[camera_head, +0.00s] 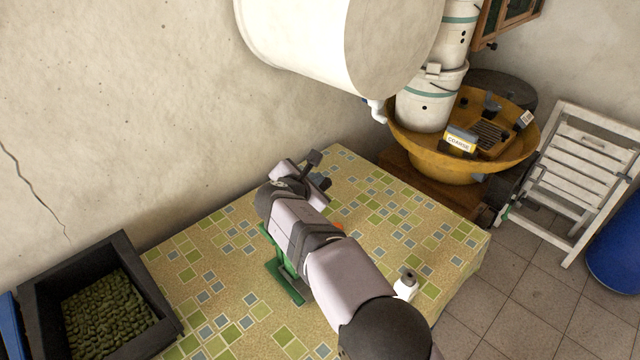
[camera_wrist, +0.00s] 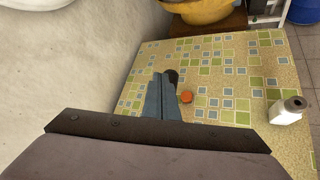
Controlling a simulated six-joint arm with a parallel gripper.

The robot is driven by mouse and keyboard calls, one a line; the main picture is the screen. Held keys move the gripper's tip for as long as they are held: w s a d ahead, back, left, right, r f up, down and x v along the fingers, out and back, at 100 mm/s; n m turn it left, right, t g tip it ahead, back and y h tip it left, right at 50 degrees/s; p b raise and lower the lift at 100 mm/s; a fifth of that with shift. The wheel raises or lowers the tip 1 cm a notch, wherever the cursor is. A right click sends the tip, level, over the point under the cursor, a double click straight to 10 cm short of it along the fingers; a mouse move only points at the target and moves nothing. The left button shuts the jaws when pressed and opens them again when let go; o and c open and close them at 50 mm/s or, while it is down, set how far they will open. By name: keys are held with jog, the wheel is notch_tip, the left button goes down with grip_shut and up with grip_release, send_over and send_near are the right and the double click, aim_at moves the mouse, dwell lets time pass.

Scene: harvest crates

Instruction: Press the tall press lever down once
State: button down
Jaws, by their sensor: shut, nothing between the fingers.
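A green metal stand (camera_head: 287,292), apparently part of the press, stands on the tiled tabletop. My arm covers most of it in the head view. My gripper (camera_wrist: 162,78) shows in the wrist view as two blue-grey fingers closed together, with nothing held. A dark rounded knob (camera_wrist: 173,74), perhaps the lever's end, shows just beside and beyond the fingertips. I cannot tell whether they touch. The lever's shaft and its angle are hidden. In the head view my gripper is at the arm's far end, above the table.
A small orange thing (camera_wrist: 187,97) lies right of the fingers. A white bottle (camera_head: 405,286) stands near the table's right edge. A dark crate (camera_head: 155,290) of green produce is at the lower left. A yellow basin (camera_head: 430,162) stands beyond the table. The wall runs close on the left.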

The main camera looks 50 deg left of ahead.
notch_tip(320, 180, down, 7)
jog(key=w+b, duration=0.2)
jog(key=b, duration=0.2)
dwell(5.7)
jog(key=shift+d+r, duration=0.1)
jog(key=shift+r, duration=0.15)
dwell(0.4)
jog(key=shift+s+r+p, duration=0.4)
jog(key=shift+r+p, duration=0.5)
jog(key=shift+r, duration=0.35)
jog(key=shift+s+r+p, duration=0.35)
jog(key=shift+r+p, duration=0.5)
jog(key=shift+r, duration=0.45)
jog(key=shift+s+r+p, duration=0.4)
jog(key=shift+r+p, duration=0.5)
jog(key=shift+r, duration=0.35)
